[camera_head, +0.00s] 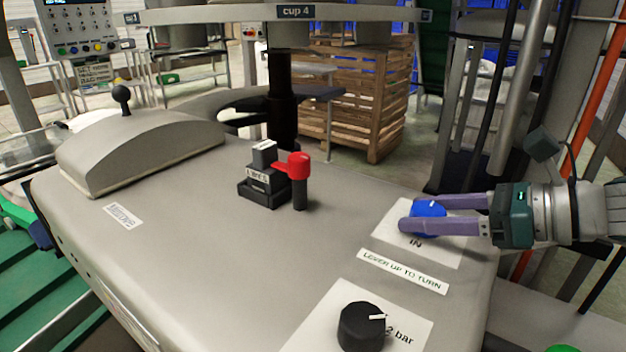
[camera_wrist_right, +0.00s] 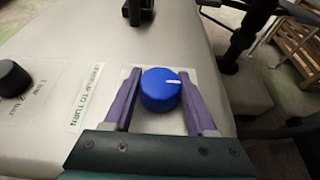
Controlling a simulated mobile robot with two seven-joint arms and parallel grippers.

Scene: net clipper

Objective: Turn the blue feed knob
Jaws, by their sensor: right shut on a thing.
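The blue feed knob (camera_head: 429,208) sits on a white plate (camera_head: 391,216) marked "IN" at the right side of the grey machine top. My right gripper (camera_head: 418,212) reaches in from the right, its purple fingers on either side of the knob and shut on it. In the right wrist view the knob (camera_wrist_right: 161,90) lies between the two fingers (camera_wrist_right: 160,92), with its white pointer line toward the upper right. The near finger hides part of the knob in the head view. My left gripper is not in view.
A black knob (camera_head: 361,327) marked "2 bar" is at the front. A "LEVER UP TO TURN" label (camera_head: 402,271) lies between the knobs. A red lever (camera_head: 299,164) on a black post stands beside a black block (camera_head: 264,186). A grey hood (camera_head: 140,148) is at the left.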

